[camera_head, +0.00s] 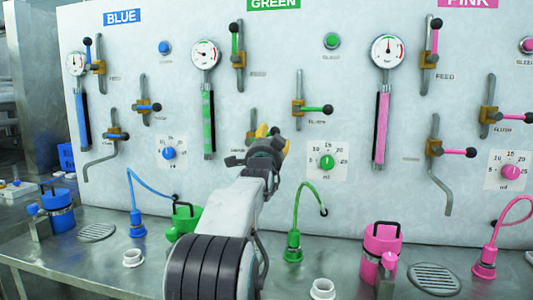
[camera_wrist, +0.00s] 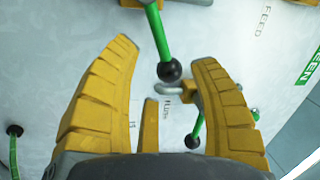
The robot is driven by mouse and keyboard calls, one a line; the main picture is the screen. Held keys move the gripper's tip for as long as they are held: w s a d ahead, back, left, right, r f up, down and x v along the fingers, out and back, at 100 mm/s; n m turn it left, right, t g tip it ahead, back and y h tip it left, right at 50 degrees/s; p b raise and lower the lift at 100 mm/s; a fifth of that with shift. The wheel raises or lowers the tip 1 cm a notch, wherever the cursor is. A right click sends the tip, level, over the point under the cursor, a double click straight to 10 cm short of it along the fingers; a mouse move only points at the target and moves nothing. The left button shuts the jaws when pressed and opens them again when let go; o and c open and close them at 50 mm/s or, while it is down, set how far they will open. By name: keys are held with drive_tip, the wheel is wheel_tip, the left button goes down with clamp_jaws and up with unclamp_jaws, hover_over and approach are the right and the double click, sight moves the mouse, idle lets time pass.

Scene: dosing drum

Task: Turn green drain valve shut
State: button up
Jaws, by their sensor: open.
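The green drain valve's handle, a green rod with a black ball end (camera_wrist: 159,38), shows in the wrist view, running down from a yellow valve body at the top edge. In the head view my arm and gripper largely cover this valve. My gripper (camera_head: 273,137) is in front of the panel there. In the wrist view its yellow fingers (camera_wrist: 166,55) are spread apart. The handle's ball lies between them in the picture, with free space on both sides. I cannot tell how far the ball is from the fingers in depth.
The green flush valve (camera_head: 299,107) is to the right of my gripper, its handle pointing right. The green feed valve (camera_head: 238,55) is above, handle up. A green dial (camera_head: 327,162) and hose (camera_head: 309,188) are lower right. Green and pink containers (camera_head: 381,243) stand on the bench.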

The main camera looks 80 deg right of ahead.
drive_tip(key=v, duration=0.7)
drive_tip(key=shift+a, duration=0.4)
drive_tip(key=shift+c, duration=0.4)
